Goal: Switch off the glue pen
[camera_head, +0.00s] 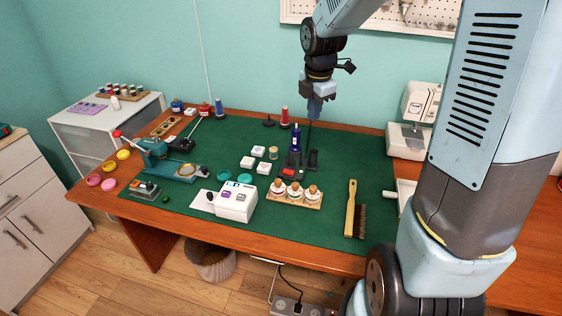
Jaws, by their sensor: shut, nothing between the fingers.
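A dark blue upright tool with a narrow tip, which looks like the glue pen (295,145), stands near the middle back of the green mat. A dark base (291,173) with a small red spot sits at its foot; I cannot make out a switch.
Corked jars in a wooden rack (293,196) stand in front of the pen. A white box (236,201), a brush (351,208) and a green press (165,160) are on the mat (320,228). A sewing machine (418,110) stands right.

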